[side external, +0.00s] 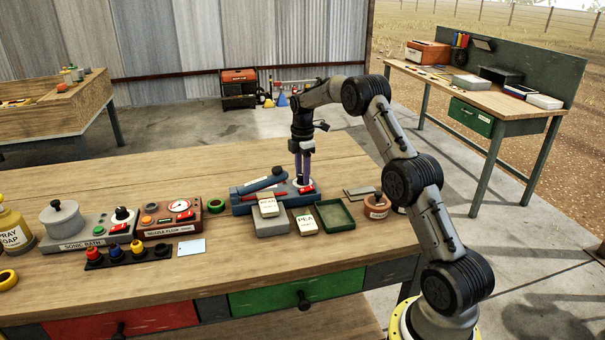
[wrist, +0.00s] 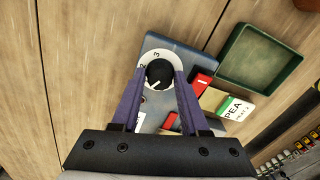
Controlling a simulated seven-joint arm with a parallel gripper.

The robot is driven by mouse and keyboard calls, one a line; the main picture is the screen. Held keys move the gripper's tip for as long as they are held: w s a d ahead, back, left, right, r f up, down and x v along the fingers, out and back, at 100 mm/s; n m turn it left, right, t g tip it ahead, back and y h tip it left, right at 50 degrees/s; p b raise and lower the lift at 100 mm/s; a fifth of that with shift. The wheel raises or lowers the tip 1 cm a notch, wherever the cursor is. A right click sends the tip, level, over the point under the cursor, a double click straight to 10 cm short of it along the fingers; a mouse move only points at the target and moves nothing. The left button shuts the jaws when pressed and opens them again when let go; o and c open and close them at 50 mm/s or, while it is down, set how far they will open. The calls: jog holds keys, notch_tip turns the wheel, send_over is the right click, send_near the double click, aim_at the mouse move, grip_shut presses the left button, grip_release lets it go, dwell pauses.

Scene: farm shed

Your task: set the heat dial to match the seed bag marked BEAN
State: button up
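The heat dial (wrist: 157,84) is a black knob with a white pointer on a white ring showing 2 and 3. It sits at the right end of a blue sealer (side external: 243,208) with a lever arm. My gripper (side external: 302,180) points straight down over it, and its purple fingers appear to close on the knob's two sides. A packet marked PEA (side external: 306,226) lies in front of the sealer; in the wrist view its small second line (wrist: 238,117) seems to read HEAT 2. Another white packet (side external: 268,207) rests on a grey block; its print is too small to read. I cannot make out BEAN.
A green tray (side external: 335,229) stands right of the packets, with a terracotta-coloured round pot (side external: 377,212) beyond it. A brown device with a gauge (side external: 153,219) and a grey device with a pot (side external: 75,245) stand left.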

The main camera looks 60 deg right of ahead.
grip_shut()
jog(key=shift+m, duration=0.3)
jog(key=m, duration=1)
jog(key=shift+m, duration=0.4)
jog(key=m, duration=1.2)
jog(key=shift+m, duration=0.4)
